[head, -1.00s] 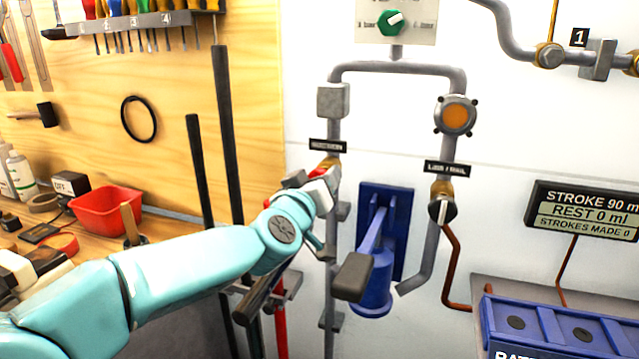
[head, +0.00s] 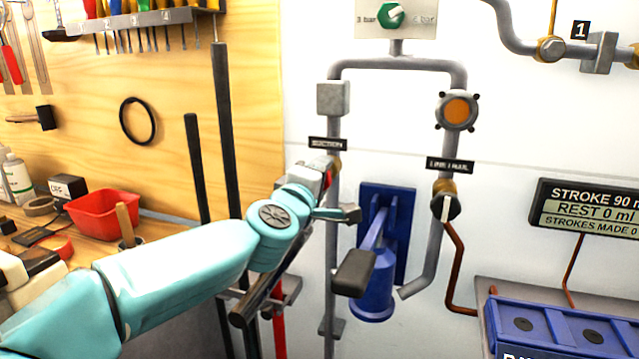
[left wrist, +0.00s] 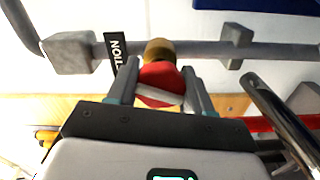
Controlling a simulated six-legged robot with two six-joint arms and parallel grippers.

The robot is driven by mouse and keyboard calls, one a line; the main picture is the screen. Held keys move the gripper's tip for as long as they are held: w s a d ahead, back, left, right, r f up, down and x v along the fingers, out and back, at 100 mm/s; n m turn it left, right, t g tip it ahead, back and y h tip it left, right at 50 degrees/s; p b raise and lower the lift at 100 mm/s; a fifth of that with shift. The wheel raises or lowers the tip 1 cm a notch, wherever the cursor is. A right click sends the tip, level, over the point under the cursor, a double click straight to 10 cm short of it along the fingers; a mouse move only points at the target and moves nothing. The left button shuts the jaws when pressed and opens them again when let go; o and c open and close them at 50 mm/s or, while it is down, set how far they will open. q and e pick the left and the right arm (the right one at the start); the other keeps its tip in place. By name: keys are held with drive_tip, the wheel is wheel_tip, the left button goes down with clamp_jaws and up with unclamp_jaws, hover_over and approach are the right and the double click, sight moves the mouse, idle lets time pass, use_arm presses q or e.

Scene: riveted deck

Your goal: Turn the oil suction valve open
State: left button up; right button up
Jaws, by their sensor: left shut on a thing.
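The suction valve (head: 335,161) sits on the left vertical grey pipe, just under a black label (head: 327,143). Its brass body and a bit of red knob show in the head view; the rest is behind my gripper. In the left wrist view the red knob (left wrist: 160,76) with a pale stripe sits between the two fingers, in front of the brass body (left wrist: 160,49). My left gripper (head: 325,175) is shut on this knob. The stripe lies roughly crosswise between the fingers. My right gripper is in neither view.
A second valve with a black knob (head: 446,207) is on the right pipe. A blue pump (head: 376,270) with a dark handle end (head: 353,273) stands close right of my wrist. Dark bars lean on the left. A red bin (head: 104,214) is on the bench.

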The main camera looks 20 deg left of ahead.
use_arm(q)
drive_tip(key=shift+n+b, duration=0.55)
drive_tip(key=shift+n, duration=1.65)
drive_tip(key=o, duration=1)
drive_tip(key=shift+o, duration=0.2)
drive_tip(key=s, duration=1.6)
drive_tip(key=shift+s+a, duration=0.15)
drive_tip(key=shift+a, duration=0.1)
drive_tip(key=shift+s, duration=0.1)
